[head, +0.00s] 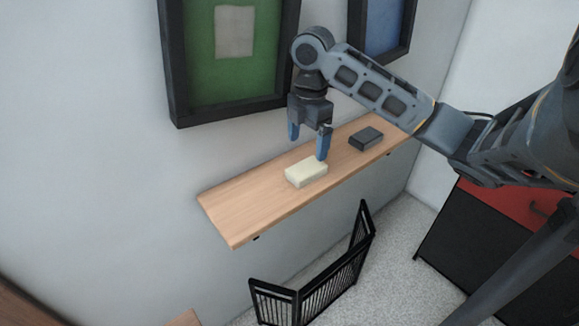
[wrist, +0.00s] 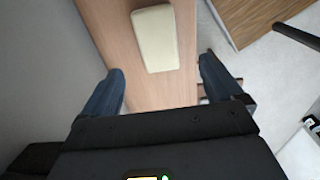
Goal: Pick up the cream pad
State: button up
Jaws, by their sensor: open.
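The cream pad (head: 306,173) is a pale rectangular block lying flat on a narrow wooden wall shelf (head: 237,211). In the wrist view the pad (wrist: 154,38) lies ahead of the jaws, at the top of the picture and slightly left of the middle between them. My gripper (head: 308,148) is open and empty, pointing down above the shelf by the pad. One blue finger overlaps the pad's far right edge in the head view; I cannot tell whether it touches. Both blue fingers of my gripper (wrist: 162,88) show in the wrist view with bare shelf between them.
A dark grey block (head: 366,138) lies on the shelf to the right of the pad. Framed pictures, one green (head: 235,60), hang on the wall behind. A black folding rack (head: 325,285) stands on the floor below. The shelf's left end is clear.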

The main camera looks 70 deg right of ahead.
aim_at(307, 167)
jog(key=shift+d+f+p, duration=0.15)
jog(key=shift+f+p, duration=0.05)
jog(key=shift+f, duration=1.75)
jog(key=shift+d+f+p, duration=0.15)
jog(key=shift+f+p, duration=0.05)
jog(key=shift+f, duration=1.75)
jog(key=c, duration=1.1)
jog(key=shift+r, duration=0.5)
jog(key=r, duration=0.3)
jog(key=shift+s+d+r+b, duration=0.2)
jog(key=shift+s+r+b, duration=0.05)
jog(key=shift+s+b, duration=0.15)
jog(key=s+d+r, duration=0.1)
jog(key=s+r, duration=0.1)
jog(key=s, duration=0.1)
jog(key=s+d+r, duration=0.1)
jog(key=s+r, duration=0.1)
jog(key=s, duration=0.2)
jog(key=s+d+r+b, duration=0.1)
jog(key=s+r, duration=0.1)
jog(key=s, duration=0.1)
jog(key=shift+s+d+r, duration=0.15)
jog(key=shift+d+r, duration=0.1)
